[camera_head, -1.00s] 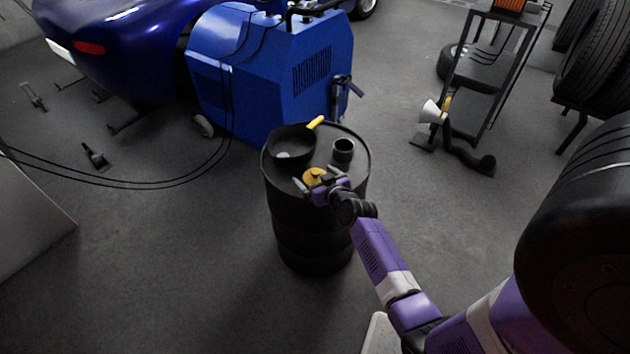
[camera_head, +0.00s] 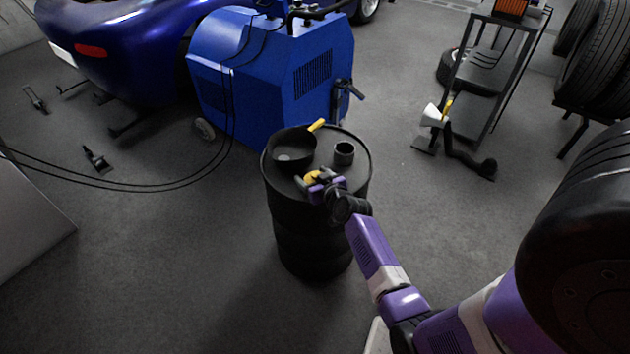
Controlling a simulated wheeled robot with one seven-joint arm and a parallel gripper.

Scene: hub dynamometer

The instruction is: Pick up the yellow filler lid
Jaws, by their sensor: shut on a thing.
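The yellow filler lid (camera_head: 312,177) is on or just above the top of the black drum (camera_head: 283,228), near the drum's front edge. My gripper (camera_head: 313,182) is at the lid, with its fingers shut on it. The gripper and wrist hide part of the lid. I cannot tell whether the lid is clear of the drum top.
A black pan (camera_head: 290,152) with a yellow handle (camera_head: 316,125) and a small dark cup (camera_head: 344,153) stand on the drum behind my gripper. A blue machine (camera_head: 265,75) is close behind the drum. A shelf cart (camera_head: 483,90) stands at right.

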